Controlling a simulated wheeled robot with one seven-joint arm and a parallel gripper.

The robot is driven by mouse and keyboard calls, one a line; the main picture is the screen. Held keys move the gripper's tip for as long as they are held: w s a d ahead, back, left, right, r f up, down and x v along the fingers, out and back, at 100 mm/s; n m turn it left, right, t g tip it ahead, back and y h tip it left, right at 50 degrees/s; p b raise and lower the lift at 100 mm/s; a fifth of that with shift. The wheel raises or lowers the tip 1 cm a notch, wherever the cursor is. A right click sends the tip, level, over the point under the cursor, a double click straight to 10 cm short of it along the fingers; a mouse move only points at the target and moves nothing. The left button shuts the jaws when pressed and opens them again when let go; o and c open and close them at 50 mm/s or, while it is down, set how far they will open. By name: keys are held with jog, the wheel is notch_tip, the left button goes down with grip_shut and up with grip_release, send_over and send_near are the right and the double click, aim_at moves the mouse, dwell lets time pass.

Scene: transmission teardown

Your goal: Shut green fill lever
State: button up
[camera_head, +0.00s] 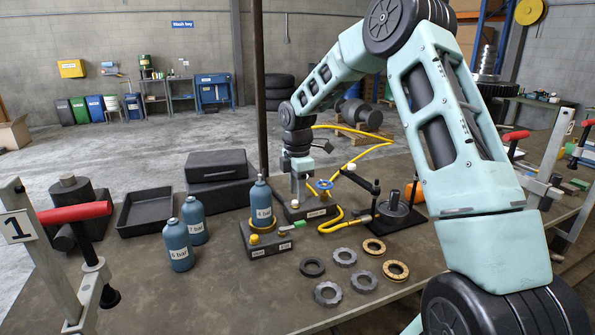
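The green fill lever (287,229) sits on the right side of a dark fill block (265,241), sticking out to the right with a pale end piece. A blue bottle (261,206) marked 4 bar stands upright in the yellow ring of that block. My gripper (298,198) points down behind and to the right of the bottle, above or at a second dark block (309,210) with a blue handwheel (323,185). It is apart from the green lever in the picture. Its fingers are small and merge with the block, so their opening and any contact are unclear.
Two blue bottles (194,219) (180,244) stand at left near a black tray (146,209). Several rings and gears lie in front, including a dark ring (312,267). A yellow hose (345,219) runs right of the blocks. A red-handled clamp (75,212) stands front left.

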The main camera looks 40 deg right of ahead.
notch_tip(320, 180, up, 8)
jog(key=b, duration=0.1)
jog(key=shift+f, duration=0.15)
dwell(0.5)
